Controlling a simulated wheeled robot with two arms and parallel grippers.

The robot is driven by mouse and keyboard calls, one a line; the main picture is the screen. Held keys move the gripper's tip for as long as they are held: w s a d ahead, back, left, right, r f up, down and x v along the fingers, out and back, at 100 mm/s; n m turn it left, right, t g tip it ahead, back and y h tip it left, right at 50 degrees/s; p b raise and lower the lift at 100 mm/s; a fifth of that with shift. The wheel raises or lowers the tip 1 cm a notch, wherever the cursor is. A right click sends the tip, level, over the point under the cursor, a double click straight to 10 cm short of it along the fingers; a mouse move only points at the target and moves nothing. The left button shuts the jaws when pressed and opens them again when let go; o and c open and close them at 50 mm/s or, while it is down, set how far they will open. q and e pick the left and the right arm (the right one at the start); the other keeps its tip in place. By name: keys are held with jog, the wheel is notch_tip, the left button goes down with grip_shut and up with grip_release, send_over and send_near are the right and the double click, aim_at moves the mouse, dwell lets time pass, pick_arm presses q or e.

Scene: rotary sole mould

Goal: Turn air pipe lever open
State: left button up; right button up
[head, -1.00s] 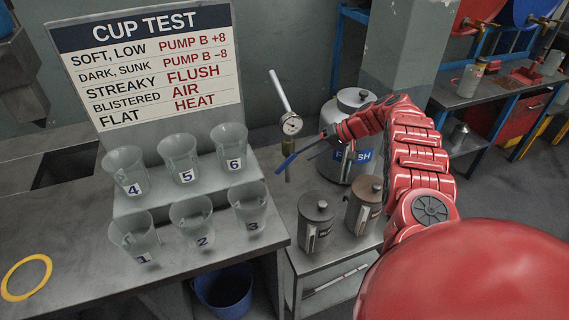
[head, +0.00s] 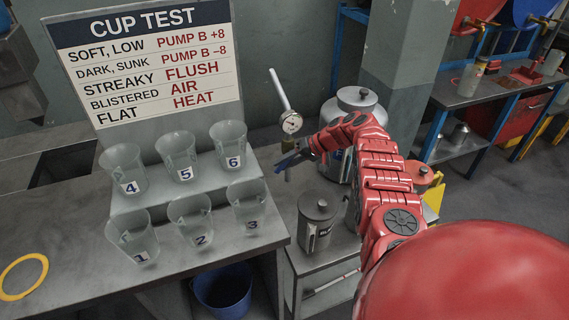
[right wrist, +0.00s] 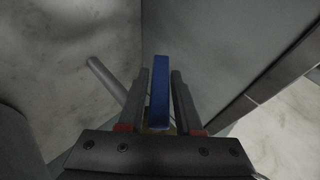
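The air pipe lever is a flat blue handle (head: 279,167) on a short brass-coloured fitting below a round gauge (head: 291,123), right of the cup stand. In the right wrist view the blue handle (right wrist: 159,95) stands upright between my two dark fingers. My right gripper (head: 291,158) is around the lever, and it also shows in the right wrist view (right wrist: 160,85). Narrow gaps seem to show between the fingers and the handle, so it looks open. The gripper hides most of the lever in the head view. My left gripper is not in view.
Several numbered cups (head: 179,157) stand on a stepped stand to the left, below a cup test sign (head: 150,60). A lidded canister (head: 317,222) sits on a low trolley under my right arm. A large metal flush can (head: 355,103) stands behind the arm.

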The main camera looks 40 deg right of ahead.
grip_shut()
dwell(1.1)
